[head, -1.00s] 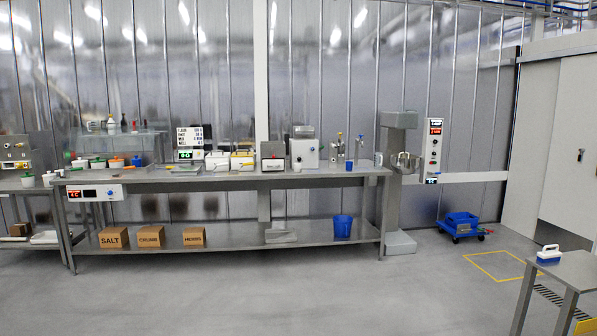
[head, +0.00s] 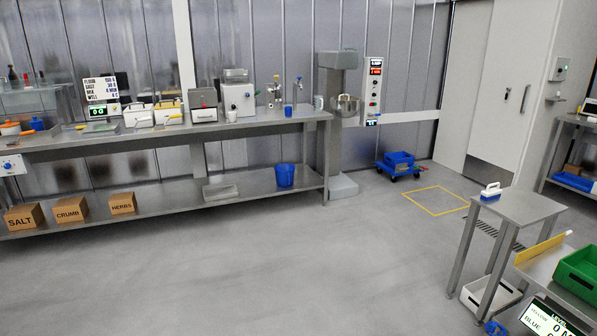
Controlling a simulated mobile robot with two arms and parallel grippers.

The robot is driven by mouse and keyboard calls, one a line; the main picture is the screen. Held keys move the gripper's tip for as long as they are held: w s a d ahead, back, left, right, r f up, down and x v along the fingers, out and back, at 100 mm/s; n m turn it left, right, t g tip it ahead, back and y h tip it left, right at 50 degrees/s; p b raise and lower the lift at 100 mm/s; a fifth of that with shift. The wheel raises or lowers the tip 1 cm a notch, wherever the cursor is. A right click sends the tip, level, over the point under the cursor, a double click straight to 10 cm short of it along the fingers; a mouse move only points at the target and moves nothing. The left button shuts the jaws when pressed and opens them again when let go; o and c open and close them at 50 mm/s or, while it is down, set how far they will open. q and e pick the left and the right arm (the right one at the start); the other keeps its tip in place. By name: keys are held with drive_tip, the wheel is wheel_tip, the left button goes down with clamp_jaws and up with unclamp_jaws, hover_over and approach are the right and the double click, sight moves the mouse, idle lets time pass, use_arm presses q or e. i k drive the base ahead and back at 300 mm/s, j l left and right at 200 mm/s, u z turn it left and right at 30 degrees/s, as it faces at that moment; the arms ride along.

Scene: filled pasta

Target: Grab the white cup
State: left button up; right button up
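A small white cup (head: 232,116) stands upright near the front edge of the long steel table (head: 262,127), in front of a grey-white machine (head: 238,98). It is small in the head view and its details are hard to make out. A blue cup (head: 288,111) stands to its right on the same table. A pale jug-like vessel (head: 319,102) stands near the table's right end. Neither of my grippers is in view.
Open grey floor (head: 270,260) lies before the long table. A blue bucket (head: 285,175) is on its lower shelf. A blue cart (head: 398,164) and a mixer (head: 338,110) are beyond its right end. A small steel table (head: 518,205) stands at the right.

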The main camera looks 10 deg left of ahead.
sight(233, 114)
drive_tip(key=i+j+u, duration=0.35)
drive_tip(key=i, duration=0.2)
drive_tip(key=i+j+u, duration=0.4)
drive_tip(key=i, duration=0.2)
drive_tip(key=i+u, duration=0.35)
drive_tip(key=i, duration=2.65)
